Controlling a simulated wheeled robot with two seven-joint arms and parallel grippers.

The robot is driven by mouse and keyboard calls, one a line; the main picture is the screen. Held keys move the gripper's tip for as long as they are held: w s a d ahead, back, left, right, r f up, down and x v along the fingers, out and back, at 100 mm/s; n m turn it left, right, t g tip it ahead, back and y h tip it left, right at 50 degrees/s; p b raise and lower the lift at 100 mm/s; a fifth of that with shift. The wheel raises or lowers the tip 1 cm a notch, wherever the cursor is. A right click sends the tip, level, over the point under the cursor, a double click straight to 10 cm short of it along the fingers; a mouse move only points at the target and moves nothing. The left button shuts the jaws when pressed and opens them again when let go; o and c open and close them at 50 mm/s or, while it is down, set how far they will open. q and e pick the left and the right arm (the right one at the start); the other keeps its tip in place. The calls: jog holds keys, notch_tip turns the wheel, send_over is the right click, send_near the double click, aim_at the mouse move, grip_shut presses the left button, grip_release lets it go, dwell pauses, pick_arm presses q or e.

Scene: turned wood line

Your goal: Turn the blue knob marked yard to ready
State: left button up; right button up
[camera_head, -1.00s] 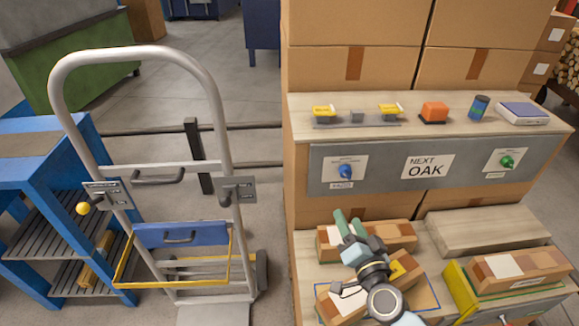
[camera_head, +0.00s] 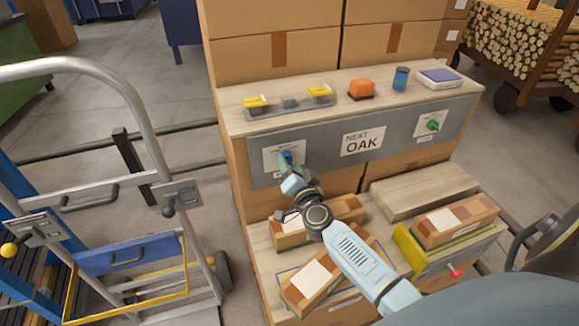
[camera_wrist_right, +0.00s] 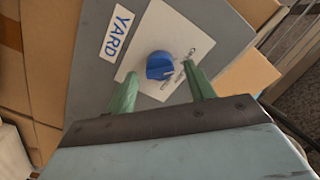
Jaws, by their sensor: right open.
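The blue knob (camera_wrist_right: 160,66) sits on a white plate (camera_wrist_right: 178,40) on the grey panel, beside a label reading YARD (camera_wrist_right: 117,34). In the head view the knob (camera_head: 286,157) is partly covered by my right gripper (camera_head: 284,165). In the right wrist view my right gripper (camera_wrist_right: 163,90) has its two green fingers apart, one on each side below the knob. The knob shows between and just beyond the fingertips, and I see no clear contact. Small print beside the knob is too small to read. My left gripper is not in view.
A green knob (camera_head: 433,125) and a NEXT OAK sign (camera_head: 362,142) are on the same panel. Below are wood packs (camera_head: 456,219). A hand truck (camera_head: 140,120) stands at left.

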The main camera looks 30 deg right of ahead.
jog(key=shift+w+d, duration=0.1)
jog(key=shift+w, duration=0.5)
jog(key=c, duration=1)
